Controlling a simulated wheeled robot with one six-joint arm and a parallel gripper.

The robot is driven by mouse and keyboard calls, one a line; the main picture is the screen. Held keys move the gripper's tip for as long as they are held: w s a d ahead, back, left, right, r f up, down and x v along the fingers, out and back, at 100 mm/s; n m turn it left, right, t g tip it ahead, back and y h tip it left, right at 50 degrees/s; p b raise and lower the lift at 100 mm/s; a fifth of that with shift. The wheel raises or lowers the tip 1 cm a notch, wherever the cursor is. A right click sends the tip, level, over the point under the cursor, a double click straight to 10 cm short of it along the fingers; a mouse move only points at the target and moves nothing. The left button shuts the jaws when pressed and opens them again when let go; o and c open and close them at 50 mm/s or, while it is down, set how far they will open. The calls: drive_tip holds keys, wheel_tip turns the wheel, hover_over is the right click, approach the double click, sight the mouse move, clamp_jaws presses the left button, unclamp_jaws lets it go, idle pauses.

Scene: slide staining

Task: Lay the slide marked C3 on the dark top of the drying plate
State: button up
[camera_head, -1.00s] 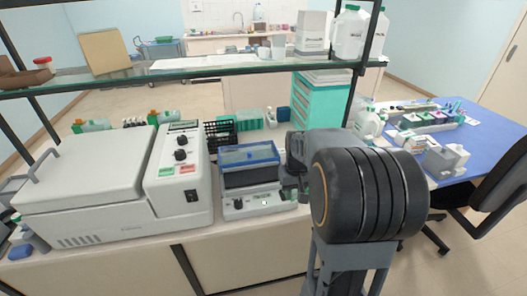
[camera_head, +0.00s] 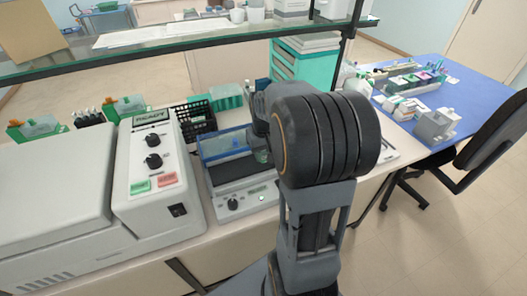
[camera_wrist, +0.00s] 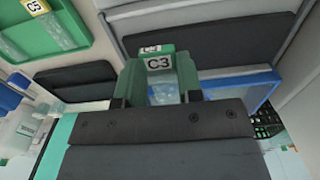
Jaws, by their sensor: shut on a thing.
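The slide marked C3 (camera_wrist: 158,63) shows in the middle of the wrist view, its white label readable and its clear part below. My gripper (camera_wrist: 160,88) is shut on it, with a finger on either side. The drying plate is a light unit with a knob and a dark top (camera_head: 243,184), in the middle of the head view. My arm and wrist stand at its right and hide the slide there. A broad dark surface (camera_wrist: 245,42), likely the plate's top, lies beyond the slide in the wrist view. Whether the slide touches it, I cannot tell.
A large grey machine (camera_head: 150,185) closes off the left. A black rack (camera_head: 195,120) stands behind. A glass shelf (camera_head: 190,43) crosses above. A green tray (camera_wrist: 75,12) with a slide marked C5 shows in the wrist view.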

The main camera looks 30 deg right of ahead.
sight(264, 173)
drive_tip(key=shift+f+b, duration=2.1)
drive_tip(key=shift+f, duration=0.8)
drive_tip(key=shift+f, duration=0.25)
drive_tip(key=o, duration=1)
wheel_tip(264, 173, up, 14)
drive_tip(key=shift+f, duration=0.1)
